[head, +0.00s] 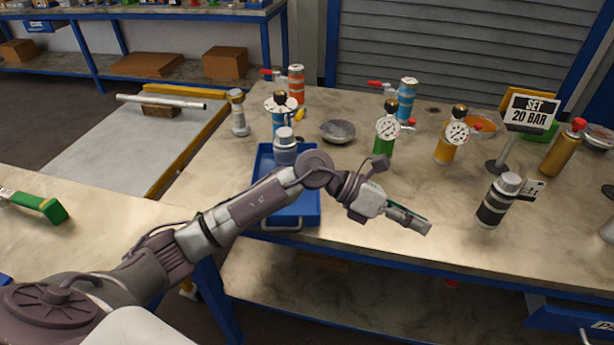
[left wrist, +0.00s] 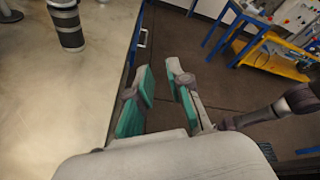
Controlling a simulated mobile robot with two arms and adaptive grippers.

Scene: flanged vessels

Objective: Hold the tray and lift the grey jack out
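The blue tray (head: 304,208) lies on the bench, with a metal handle at its front end. A grey cylinder with a pale cap, seemingly the grey jack (head: 285,150), stands upright at the tray's back part; its lower part is hidden. My left arm crosses in front of the tray and covers its middle. My left gripper (head: 417,221) is right of the tray, above the bench's front part, apart from both. In the left wrist view its two green-padded fingers (left wrist: 160,82) are apart with nothing between them. My right gripper is in neither view.
A black-banded cylinder (head: 494,203) stands right of my left gripper; it also shows in the left wrist view (left wrist: 68,27). Gauged vessels, green (head: 384,143) and orange (head: 446,150), stand behind. A sign (head: 531,112) reads SET 20 BAR. Bench between tray and black-banded cylinder is mostly clear.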

